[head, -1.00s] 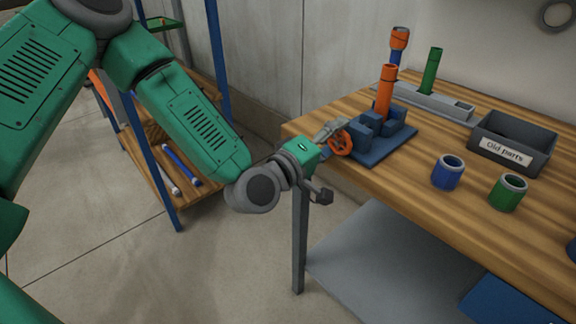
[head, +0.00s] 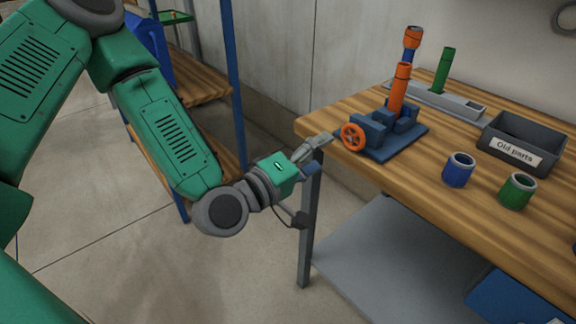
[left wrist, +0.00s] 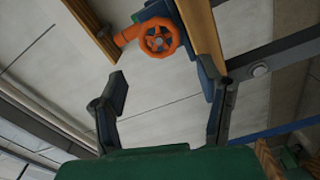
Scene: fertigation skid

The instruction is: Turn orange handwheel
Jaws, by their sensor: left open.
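The orange handwheel (head: 353,137) is on the left side of a dark blue vise-like fixture (head: 384,136) on the wooden workbench, near its left edge. An orange tube (head: 399,88) stands upright in the fixture. In the left wrist view the handwheel (left wrist: 159,37) shows above and beyond the fingers. My left gripper (head: 326,139) is just left of the handwheel in the head view, with a small gap between them. Its fingers (left wrist: 168,82) are spread and empty in the left wrist view. My right gripper is not in view.
The workbench (head: 450,210) also holds a grey "Old parts" bin (head: 521,143), a blue ring-topped cup (head: 459,170), a green one (head: 516,190) and a grey rack (head: 440,100) with upright tubes. A blue-framed shelf (head: 237,90) stands behind my left arm.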

